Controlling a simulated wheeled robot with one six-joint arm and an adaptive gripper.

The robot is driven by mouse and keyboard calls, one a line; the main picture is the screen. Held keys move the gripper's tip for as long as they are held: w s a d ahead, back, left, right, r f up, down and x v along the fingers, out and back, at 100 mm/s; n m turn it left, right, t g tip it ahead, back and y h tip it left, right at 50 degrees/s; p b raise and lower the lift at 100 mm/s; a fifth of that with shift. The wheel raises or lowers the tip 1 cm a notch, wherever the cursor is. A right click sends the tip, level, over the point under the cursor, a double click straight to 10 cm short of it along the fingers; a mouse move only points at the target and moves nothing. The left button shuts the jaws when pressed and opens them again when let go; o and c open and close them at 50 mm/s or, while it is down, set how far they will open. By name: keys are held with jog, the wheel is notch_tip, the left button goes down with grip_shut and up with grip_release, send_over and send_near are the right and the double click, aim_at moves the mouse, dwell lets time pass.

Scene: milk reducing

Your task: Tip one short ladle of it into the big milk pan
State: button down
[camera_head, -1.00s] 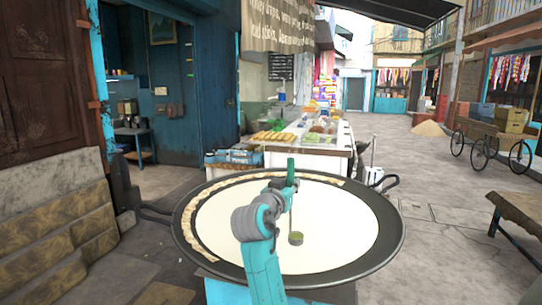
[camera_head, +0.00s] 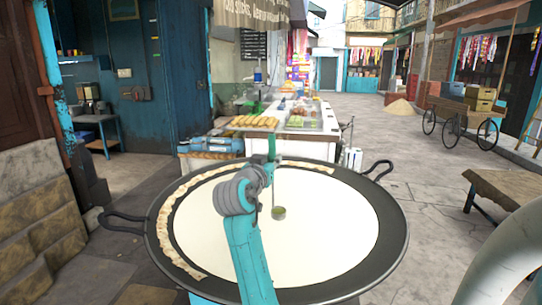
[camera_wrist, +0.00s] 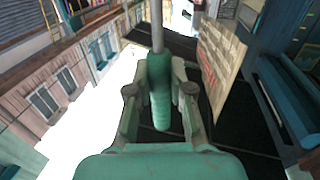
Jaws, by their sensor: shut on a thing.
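The big milk pan (camera_head: 393,250) is wide, dark and shallow, with two loop handles. It fills the lower middle of the head view and holds white milk, with a cream-coloured crust along its left and back rim. My gripper (camera_head: 268,163) is over the pan, shut on the green grip of a ladle (camera_wrist: 160,85). The ladle's thin rod (camera_head: 273,188) hangs down about upright to a small bowl (camera_head: 279,213) with something yellow-green in it. The bowl shows against the milk; I cannot tell whether it touches the surface.
A stall counter (camera_head: 300,147) with food trays stands behind the pan. A wooden bench (camera_head: 505,190) is to the right, and a wheeled cart (camera_head: 465,115) is further back. Stone blocks (camera_head: 35,220) and a blue doorway wall are on the left. Paving on the right is mostly open.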

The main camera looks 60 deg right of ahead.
notch_tip(320, 180, down, 2)
jog(key=shift+s, duration=0.1)
jog(key=s+d+f+m, duration=0.1)
jog(key=s+f+m, duration=0.3)
jog(key=s+m, duration=0.4)
jog(key=s+d+f+m, duration=0.2)
jog(key=s+f+m, duration=0.3)
jog(key=s, duration=0.5)
jog(key=m, duration=0.2)
jog(key=shift+s+d+f+m, duration=0.15)
jog(key=shift+d+m, duration=0.15)
jog(key=shift+m, duration=0.1)
dwell(0.5)
